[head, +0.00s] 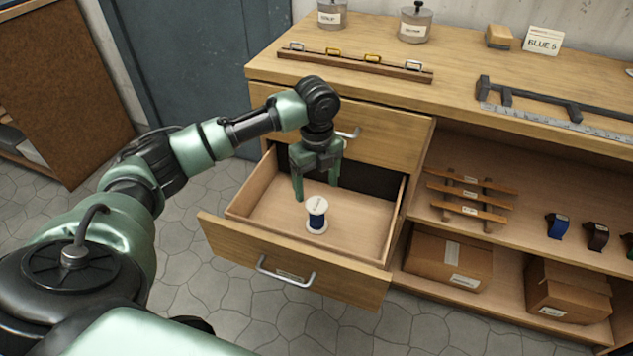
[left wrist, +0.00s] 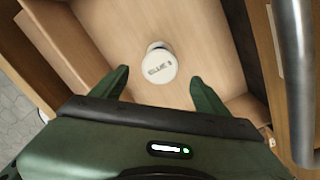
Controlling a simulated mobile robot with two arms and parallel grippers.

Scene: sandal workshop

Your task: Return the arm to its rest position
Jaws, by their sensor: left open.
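My left gripper (head: 317,184) is open and empty, pointing down over the open lower drawer (head: 260,225). A spool of blue thread (head: 316,216) with white ends stands upright on the drawer floor, just in front of the gripper. In the left wrist view the spool's white top (left wrist: 159,65) carries a printed label and lies beyond the two spread fingertips (left wrist: 158,82), apart from them. My left arm reaches in from the left. My right gripper is in neither view.
The upper drawer (head: 385,134) is closed above the open one. The bench top (head: 450,95) holds jars, a rack with clips (head: 355,62), a metal rule and a "BLUE 5" card (head: 542,41). Open shelves at right hold cardboard boxes (head: 448,257) and straps. Stone floor lies in front.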

